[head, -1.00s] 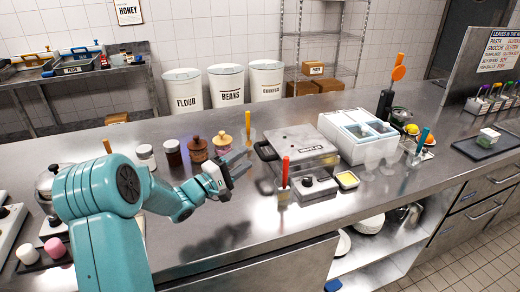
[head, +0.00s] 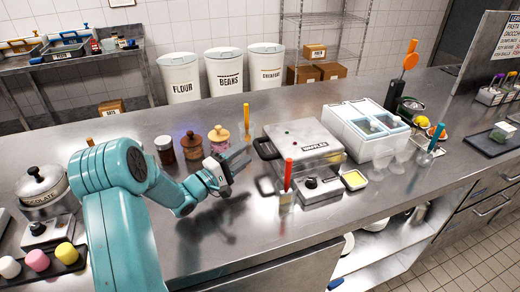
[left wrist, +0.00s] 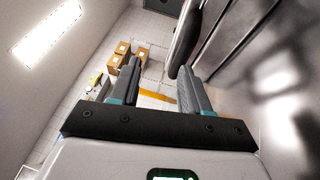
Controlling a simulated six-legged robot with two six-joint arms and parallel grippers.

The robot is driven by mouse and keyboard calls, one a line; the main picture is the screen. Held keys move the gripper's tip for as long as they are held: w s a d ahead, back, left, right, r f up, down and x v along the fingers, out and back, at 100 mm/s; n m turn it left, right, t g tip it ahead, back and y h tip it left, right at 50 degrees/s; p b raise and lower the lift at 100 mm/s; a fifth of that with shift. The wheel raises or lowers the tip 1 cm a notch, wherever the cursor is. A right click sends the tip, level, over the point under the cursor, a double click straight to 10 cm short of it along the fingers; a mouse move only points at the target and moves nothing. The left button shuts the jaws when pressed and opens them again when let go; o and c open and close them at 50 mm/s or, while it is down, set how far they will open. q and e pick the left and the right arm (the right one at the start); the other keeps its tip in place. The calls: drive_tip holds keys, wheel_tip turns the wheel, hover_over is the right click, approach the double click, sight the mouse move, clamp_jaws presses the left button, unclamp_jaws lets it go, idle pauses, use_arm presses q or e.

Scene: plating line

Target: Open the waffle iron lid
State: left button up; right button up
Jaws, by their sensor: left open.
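The waffle iron (head: 318,138) stands on the steel counter with its silver lid down. Its black handle (head: 266,149) sticks out at the lid's left side. My left gripper (head: 238,162) is open and empty, just left of the handle and apart from it in the head view. In the left wrist view the open jaws (left wrist: 160,88) show with nothing between them. A dark rounded part that looks like the handle (left wrist: 184,42) is just beyond the right finger, beside the shiny lid (left wrist: 235,40). My right gripper is not in view.
An orange-red-handled tool in a holder (head: 287,180) stands before the iron. A butter dish (head: 354,180) is at its right front, and a white topping box (head: 365,130) is to its right. Jars (head: 192,146) stand behind my left arm. The counter front of the gripper is clear.

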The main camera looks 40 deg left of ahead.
sight(260, 148)
use_arm(q)
wheel_tip(260, 148, down, 3)
drive_tip(key=shift+d+r, duration=0.1)
drive_tip(key=shift+r, duration=0.1)
drive_tip(key=w, duration=0.2)
drive_tip(key=w+p, duration=0.1)
drive_tip(key=w, duration=0.3)
drive_tip(key=shift+w+d+r+p, duration=0.3)
drive_tip(key=shift+w, duration=0.1)
drive_tip(key=shift+w+a, duration=0.1)
drive_tip(key=shift+w, duration=0.2)
clamp_jaws()
drive_tip(key=shift+r, duration=0.15)
